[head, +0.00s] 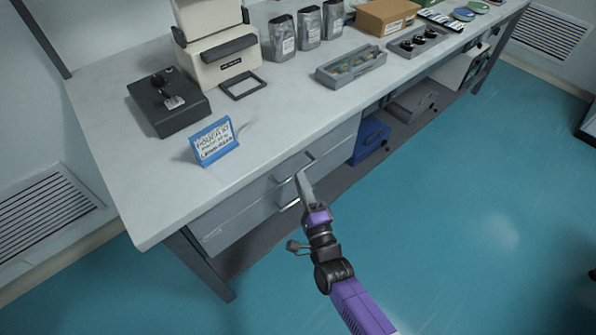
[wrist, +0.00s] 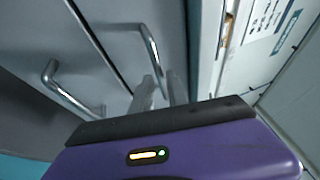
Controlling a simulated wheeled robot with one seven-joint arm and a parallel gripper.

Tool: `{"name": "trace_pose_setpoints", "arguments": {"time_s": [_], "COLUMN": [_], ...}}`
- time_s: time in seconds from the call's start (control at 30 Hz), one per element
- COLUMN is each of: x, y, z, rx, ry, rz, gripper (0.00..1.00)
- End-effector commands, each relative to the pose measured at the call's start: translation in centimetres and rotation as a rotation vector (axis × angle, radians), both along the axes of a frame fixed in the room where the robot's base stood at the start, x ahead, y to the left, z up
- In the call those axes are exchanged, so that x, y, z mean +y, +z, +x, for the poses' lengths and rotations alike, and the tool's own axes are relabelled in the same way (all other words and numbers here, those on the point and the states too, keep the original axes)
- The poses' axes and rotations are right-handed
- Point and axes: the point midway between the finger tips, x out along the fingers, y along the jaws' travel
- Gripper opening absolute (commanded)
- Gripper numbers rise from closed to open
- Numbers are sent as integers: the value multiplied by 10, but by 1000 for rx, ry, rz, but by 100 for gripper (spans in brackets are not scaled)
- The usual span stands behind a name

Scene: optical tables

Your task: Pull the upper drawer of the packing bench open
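The packing bench (head: 130,200) has two grey drawers under its top, both looking shut. The upper drawer (head: 330,150) has a metal bar handle (head: 308,160), which also shows in the wrist view (wrist: 151,52). The lower drawer's handle (head: 289,204) is partly visible below it, and it shows at left in the wrist view (wrist: 63,88). My gripper (head: 301,176) is at the drawer fronts. In the wrist view its two fingers (wrist: 162,90) are apart, with the near end of the upper handle seemingly between them. Contact cannot be told.
On the bench top stand a blue-framed sign (head: 214,141), a black device (head: 168,101), a cream machine (head: 222,62) and a grey tray (head: 351,67). A blue bin (head: 371,138) sits on the lower shelf right of the drawers. The teal floor in front is clear.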

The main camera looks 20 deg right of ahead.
Motion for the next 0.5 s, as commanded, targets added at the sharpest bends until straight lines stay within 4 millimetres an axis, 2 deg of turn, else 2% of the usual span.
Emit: {"name": "trace_pose_setpoints", "arguments": {"time_s": [0.2,0.5], "x": [-2,-3], "y": [6,6], "z": [28,36], "rx": [0,1], "ry": [0,0], "rz": [-1,-1], "gripper": [19,19]}}
